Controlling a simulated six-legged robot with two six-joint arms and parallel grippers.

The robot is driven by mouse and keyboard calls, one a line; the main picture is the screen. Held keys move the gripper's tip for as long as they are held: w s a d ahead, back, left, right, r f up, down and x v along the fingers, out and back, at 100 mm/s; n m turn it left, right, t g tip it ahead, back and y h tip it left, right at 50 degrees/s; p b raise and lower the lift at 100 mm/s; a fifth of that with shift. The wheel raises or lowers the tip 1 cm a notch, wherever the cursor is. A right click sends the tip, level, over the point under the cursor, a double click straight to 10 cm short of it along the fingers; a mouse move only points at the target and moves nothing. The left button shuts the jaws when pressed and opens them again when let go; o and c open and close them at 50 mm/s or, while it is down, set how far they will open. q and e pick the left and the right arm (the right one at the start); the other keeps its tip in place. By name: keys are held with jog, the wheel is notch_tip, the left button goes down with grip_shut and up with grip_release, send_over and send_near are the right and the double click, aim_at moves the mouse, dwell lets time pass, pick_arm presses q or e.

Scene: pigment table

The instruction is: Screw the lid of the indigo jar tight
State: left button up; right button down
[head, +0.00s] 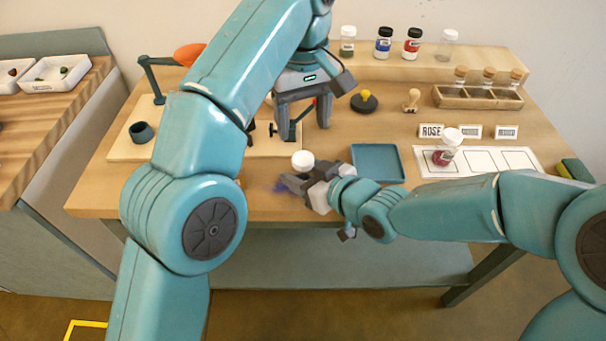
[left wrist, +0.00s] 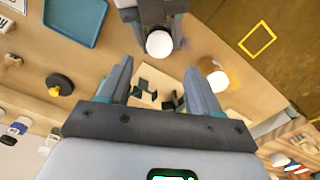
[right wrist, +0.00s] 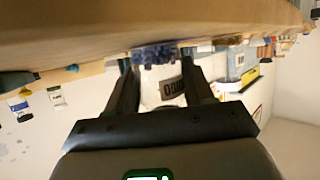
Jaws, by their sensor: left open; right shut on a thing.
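The indigo jar, its blue contents (right wrist: 155,54) and dark label (right wrist: 172,88) visible in the right wrist view, is between the fingers of my right gripper (head: 296,184). My right gripper is shut on it near the table's front edge. The white lid (head: 303,160) shows at the top of the jar, and in the left wrist view (left wrist: 159,44). How tightly it is seated I cannot tell. My left gripper (head: 302,126) is open and empty, farther back over the table and apart from the lid. Its fingers (left wrist: 160,88) point toward the lid's side of the table.
A blue tray (head: 378,163) lies right of the jar. A red-filled jar (head: 447,148) with a white lid stands on a white strip (head: 490,161). A black stamp with a yellow knob (head: 364,101) is behind. Several jars stand on the back shelf (head: 425,70).

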aim_at(305, 158)
pick_arm(q)
jog(key=shift+f, duration=3.95)
jog(key=c, duration=1.1)
jog(key=shift+o, duration=0.2)
jog(key=m, duration=0.6)
jog(key=o, duration=1.2)
jog(key=shift+c, duration=0.2)
jog(key=shift+d, duration=0.15)
